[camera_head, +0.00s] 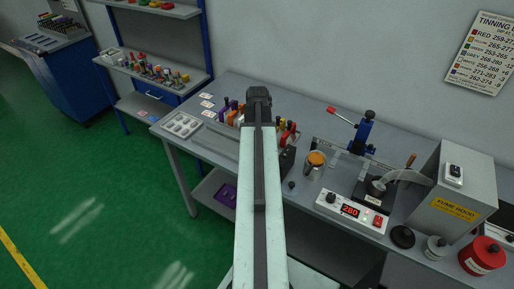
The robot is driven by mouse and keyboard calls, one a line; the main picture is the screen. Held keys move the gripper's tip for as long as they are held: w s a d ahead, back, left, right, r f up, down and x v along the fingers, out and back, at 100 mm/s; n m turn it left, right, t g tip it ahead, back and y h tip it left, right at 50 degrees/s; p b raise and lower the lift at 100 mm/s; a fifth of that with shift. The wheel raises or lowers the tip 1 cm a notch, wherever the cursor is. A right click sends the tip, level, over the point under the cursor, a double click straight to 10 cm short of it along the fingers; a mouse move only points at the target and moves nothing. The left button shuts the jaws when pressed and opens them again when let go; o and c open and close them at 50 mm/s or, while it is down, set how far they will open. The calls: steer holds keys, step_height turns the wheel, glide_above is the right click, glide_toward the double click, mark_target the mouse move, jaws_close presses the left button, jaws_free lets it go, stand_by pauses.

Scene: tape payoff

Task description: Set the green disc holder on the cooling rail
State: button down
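My arm reaches away from me over the workbench, and my gripper (258,95) is a small dark shape at its far end. Its fingers are too small and dark to tell open from shut, or whether they hold anything. Several small holders with purple, yellow, orange and red parts (290,130) stand on the bench on both sides of my arm, partly hidden by it. I cannot pick out a green disc holder for sure. A long grey strip (215,146) along the bench's front left may be the cooling rail; my arm covers its right end.
A white tray with round wells (181,124) lies at the bench's left end. An orange-topped jar (315,163), a heater box reading 260 (351,211), a blue-posted press (365,132) and a grey fume hood (453,190) crowd the right. A shelf (160,75) holds several coloured pieces.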

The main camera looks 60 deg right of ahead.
steer(key=shift+f+b, duration=0.3)
steer(key=shift+f, duration=0.1)
stand_by(0.4)
steer(key=c, duration=0.6)
jaws_free()
steer(key=shift+c, duration=0.2)
steer(key=shift+r, duration=0.1)
step_height(320, 180, up, 7)
steer(key=p, duration=0.7)
